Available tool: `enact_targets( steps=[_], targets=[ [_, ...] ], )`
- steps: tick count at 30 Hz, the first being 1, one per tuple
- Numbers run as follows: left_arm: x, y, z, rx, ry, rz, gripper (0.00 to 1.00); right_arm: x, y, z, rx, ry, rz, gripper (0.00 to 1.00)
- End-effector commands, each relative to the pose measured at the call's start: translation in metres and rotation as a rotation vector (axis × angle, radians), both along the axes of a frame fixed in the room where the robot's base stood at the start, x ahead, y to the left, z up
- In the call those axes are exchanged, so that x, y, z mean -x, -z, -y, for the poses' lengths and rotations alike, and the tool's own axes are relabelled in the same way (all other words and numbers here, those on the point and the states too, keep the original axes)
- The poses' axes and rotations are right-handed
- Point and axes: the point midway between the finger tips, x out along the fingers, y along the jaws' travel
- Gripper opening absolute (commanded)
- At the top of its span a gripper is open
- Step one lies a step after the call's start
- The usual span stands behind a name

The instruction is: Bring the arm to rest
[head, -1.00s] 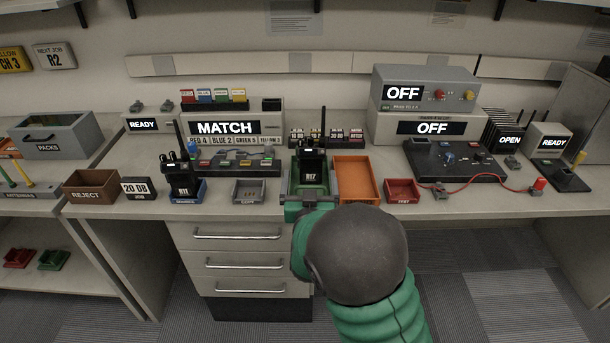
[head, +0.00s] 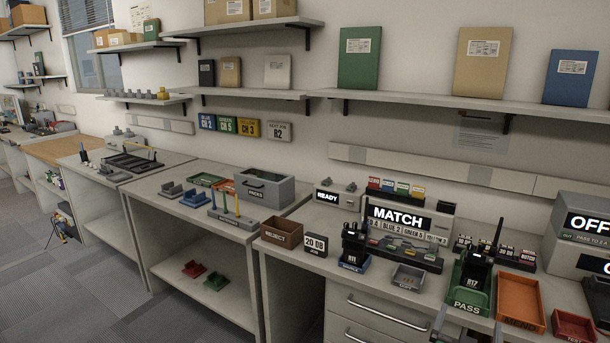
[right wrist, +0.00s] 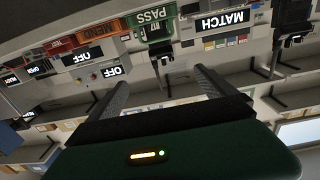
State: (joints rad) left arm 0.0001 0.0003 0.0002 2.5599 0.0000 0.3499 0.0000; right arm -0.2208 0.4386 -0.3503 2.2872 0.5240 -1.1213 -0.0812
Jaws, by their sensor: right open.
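My right gripper (right wrist: 160,80) is open and empty in the right wrist view, its two dark fingers apart with the workbench beyond them. In the head view only its finger ends show at the bottom edge, in front of the green PASS tray (head: 467,303). The rest of my right arm is out of that view. A black radio (head: 476,269) stands upright in the PASS tray, apart from the gripper. The tray also shows upside down in the right wrist view (right wrist: 151,22). My left gripper is not in view.
An orange tray (head: 521,300) and a red TEST tray (head: 573,325) stand right of PASS. Another radio (head: 354,243) stands in a blue holder to the left. A brown REJECT box (head: 282,233) is further left. Open floor lies at the lower left.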

Motion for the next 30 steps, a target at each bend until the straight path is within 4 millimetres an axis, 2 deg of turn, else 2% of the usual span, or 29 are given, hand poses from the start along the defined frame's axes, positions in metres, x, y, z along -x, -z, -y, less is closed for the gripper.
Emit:
enact_targets(
  steps=[10,14,17,20,24,30],
  targets=[
    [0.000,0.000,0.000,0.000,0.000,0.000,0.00,0.009,0.056,-0.046,-0.175,-0.146,-0.256,0.95],
    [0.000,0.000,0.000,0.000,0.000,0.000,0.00,0.027,0.083,-0.073,-0.251,-0.223,-0.401,0.95],
    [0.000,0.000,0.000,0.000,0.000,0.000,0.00,0.047,0.105,-0.097,-0.305,-0.288,-0.536,0.95],
    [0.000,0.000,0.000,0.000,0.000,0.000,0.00,0.076,0.125,-0.120,-0.348,-0.352,-0.687,0.95],
    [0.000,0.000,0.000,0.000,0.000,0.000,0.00,0.131,0.149,-0.147,-0.385,-0.429,-0.921,0.95],
    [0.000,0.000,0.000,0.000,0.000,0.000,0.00,0.223,0.168,-0.163,-0.383,-0.486,-1.261,0.95]
  ],
)
